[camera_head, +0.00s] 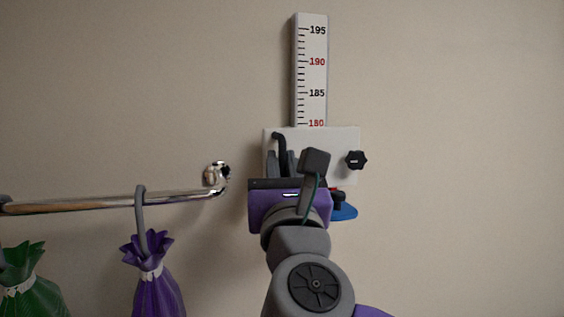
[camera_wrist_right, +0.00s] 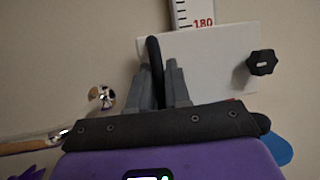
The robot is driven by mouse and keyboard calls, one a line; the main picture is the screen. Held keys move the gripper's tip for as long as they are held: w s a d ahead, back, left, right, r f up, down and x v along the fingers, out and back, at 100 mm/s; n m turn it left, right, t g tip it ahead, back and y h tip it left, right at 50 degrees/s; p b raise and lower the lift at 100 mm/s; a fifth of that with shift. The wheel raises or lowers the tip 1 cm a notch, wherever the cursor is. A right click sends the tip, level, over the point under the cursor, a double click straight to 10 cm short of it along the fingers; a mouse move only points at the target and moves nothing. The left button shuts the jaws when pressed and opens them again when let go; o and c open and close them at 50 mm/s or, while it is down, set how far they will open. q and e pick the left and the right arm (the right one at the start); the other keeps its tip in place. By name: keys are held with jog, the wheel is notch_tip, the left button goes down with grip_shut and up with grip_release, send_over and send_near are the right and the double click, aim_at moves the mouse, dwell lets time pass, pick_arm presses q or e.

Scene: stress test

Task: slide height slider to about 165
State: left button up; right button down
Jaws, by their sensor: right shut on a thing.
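The height scale (camera_head: 312,75) is a white vertical ruler on the wall with marks from 180 to 195 showing above the slider. The height slider is a white plate (camera_head: 340,140) whose top edge sits just under the 180 mark. It also fills the middle of the right wrist view (camera_wrist_right: 220,65). A black knob (camera_head: 356,160) is on its right side and a dark upright handle (camera_head: 280,145) on its left. My right gripper (camera_head: 281,163) is shut on the handle, with one finger on each side of it (camera_wrist_right: 158,85). My left gripper is out of view.
A chrome rail (camera_head: 100,203) runs along the wall at left, ending at a wall mount (camera_head: 215,175). A purple bag (camera_head: 155,275) and a green bag (camera_head: 30,285) hang there. A blue part (camera_head: 344,212) shows below the slider. The wall at right is clear.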

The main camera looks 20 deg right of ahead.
notch_tip(320, 180, down, 3)
jog(key=shift+f+b, duration=0.1)
jog(key=shift+b, duration=0.75)
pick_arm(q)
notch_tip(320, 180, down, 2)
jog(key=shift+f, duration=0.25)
pick_arm(e)
jog(key=c, duration=1.2)
grip_release()
jog(key=shift+s, duration=0.15)
jog(key=shift+o, duration=0.2)
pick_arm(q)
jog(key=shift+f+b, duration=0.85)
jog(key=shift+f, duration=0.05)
pick_arm(e)
jog(key=v, duration=0.7)
jog(key=shift+s, duration=0.25)
jog(key=shift+a, duration=0.1)
